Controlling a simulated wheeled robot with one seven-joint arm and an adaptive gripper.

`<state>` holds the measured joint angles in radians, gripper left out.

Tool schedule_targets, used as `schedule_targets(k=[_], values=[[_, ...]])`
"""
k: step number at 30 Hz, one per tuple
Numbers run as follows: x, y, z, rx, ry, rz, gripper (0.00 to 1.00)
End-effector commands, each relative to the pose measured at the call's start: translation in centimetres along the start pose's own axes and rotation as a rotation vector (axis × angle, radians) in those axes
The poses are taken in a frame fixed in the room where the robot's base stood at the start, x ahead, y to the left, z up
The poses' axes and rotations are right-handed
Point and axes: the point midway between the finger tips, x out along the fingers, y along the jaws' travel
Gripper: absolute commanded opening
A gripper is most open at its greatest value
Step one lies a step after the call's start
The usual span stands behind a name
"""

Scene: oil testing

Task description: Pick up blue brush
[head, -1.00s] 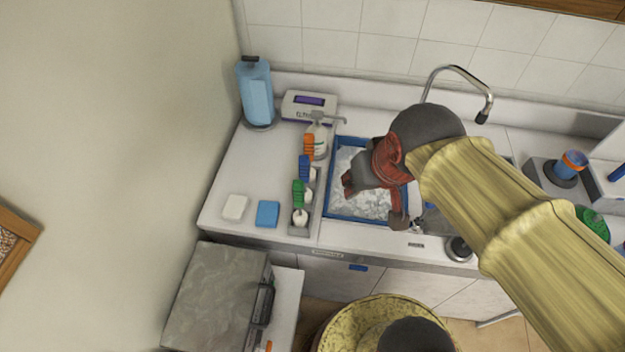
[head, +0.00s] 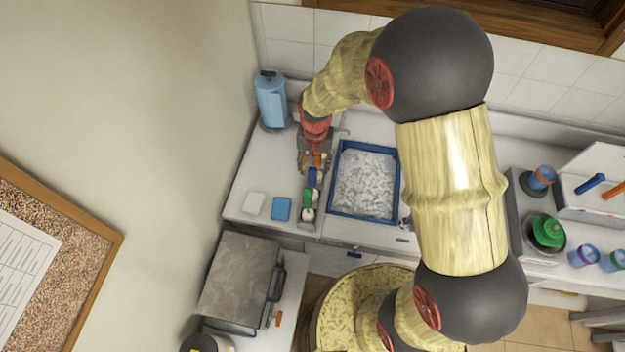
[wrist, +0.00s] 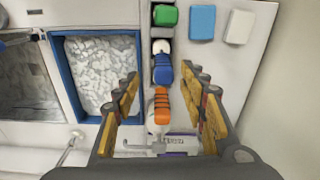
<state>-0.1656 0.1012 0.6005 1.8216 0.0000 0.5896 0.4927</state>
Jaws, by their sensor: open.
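The blue brush (head: 314,177) stands in a row on the left counter, between an orange brush and a green brush. In the wrist view the blue brush (wrist: 163,72) lies centrally between the tips of my gripper (wrist: 161,77). My gripper (head: 313,163) is open and points down over the orange and blue end of the row. Nothing is held. I cannot tell how far the fingertips are above the brush. The fingers partly hide the orange brush in the head view.
The orange brush (wrist: 162,104) and green brush (wrist: 165,16) are close neighbours in the narrow grey holder. A blue-rimmed tray (head: 334,205) sits beside the row.

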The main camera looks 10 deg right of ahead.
Motion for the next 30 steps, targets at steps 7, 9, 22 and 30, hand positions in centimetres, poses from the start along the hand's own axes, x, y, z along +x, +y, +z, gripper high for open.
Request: schedule_targets(k=[7,9,22,30], values=[[2.9,-0.4,0.3,0.021,-0.027,0.015,0.42],[3.5,-0.4,0.3,0.022,-0.028,0.015,0.42],[7.8,-0.5,-0.2,0.021,-0.028,0.016,0.42],[10.3,-0.5,-0.3,0.021,-0.025,0.014,0.42]])
